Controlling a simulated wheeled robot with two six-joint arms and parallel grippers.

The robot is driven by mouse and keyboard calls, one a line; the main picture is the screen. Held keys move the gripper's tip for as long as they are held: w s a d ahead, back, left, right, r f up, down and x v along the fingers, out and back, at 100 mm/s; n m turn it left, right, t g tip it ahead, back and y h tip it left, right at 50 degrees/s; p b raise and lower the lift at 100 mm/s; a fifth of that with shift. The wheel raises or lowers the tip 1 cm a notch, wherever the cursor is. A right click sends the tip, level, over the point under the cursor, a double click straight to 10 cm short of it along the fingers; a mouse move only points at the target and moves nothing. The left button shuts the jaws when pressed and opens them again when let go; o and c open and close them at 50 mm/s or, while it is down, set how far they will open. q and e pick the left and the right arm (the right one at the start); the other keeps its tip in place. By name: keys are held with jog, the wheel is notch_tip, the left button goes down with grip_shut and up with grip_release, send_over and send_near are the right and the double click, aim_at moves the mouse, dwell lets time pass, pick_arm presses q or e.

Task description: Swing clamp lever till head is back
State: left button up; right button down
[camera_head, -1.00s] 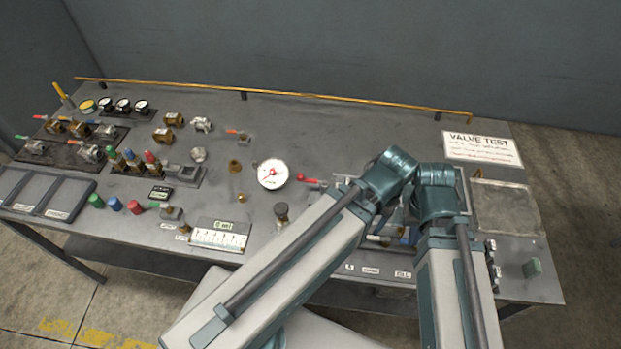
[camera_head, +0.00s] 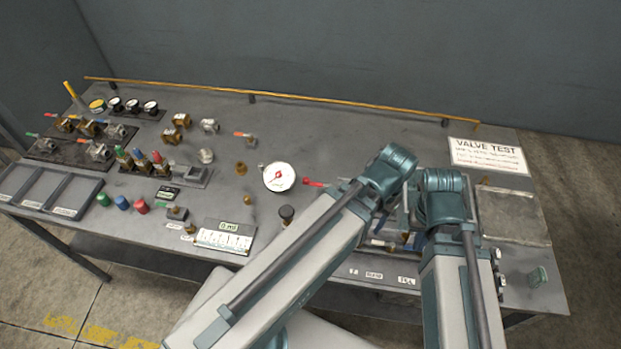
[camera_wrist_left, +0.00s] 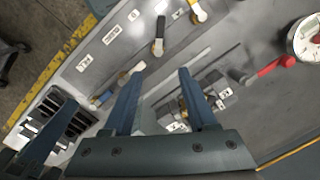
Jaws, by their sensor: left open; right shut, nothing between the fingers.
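A red-handled lever (camera_head: 315,182) lies on the bench just right of a white dial gauge (camera_head: 279,177); it also shows at the right of the left wrist view (camera_wrist_left: 272,66). I cannot tell for sure that it is the clamp lever. My left gripper (camera_wrist_left: 158,74) is open and empty, its two fingers apart above a rail and a small metal fixture (camera_wrist_left: 194,104). The red lever is off to the right of these fingers. My right gripper (camera_head: 412,241) is shut and largely hidden behind my arms in the head view. The clamp head cannot be made out.
Valves and fittings crowd the bench's left half, with trays (camera_head: 45,190) at its left end. A VALVE TEST sign (camera_head: 488,156) and a grey plate (camera_head: 513,215) are at the right. A yellow rail (camera_head: 290,97) runs along the back. Other levers (camera_wrist_left: 158,36) stand near the front edge.

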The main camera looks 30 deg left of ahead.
pick_arm(q)
jog(key=w+a+r+n+h+p, duration=0.1)
jog(key=w+a+r+p, duration=0.15)
jog(key=a, duration=0.35)
jog(key=w+a+r+n+h+p, duration=0.1)
jog(key=w+a, duration=0.3)
jog(key=a, duration=0.2)
jog(key=n+h+p, duration=0.2)
jog(key=n+h, duration=0.1)
send_near(305, 178)
jog(key=s+v, duration=0.1)
jog(key=v, duration=0.4)
jog(key=shift+s+d+t, duration=0.1)
jog(key=shift+t, duration=0.3)
pick_arm(e)
notch_tip(305, 178, up, 6)
jog(key=shift+r, duration=0.15)
pick_arm(q)
jog(key=b+x, duration=1.2)
jog(key=x, duration=0.1)
jog(key=shift+f+b, duration=0.35)
jog(key=shift+f, duration=0.05)
pick_arm(e)
notch_tip(305, 178, down, 13)
jog(key=shift+r, duration=0.1)
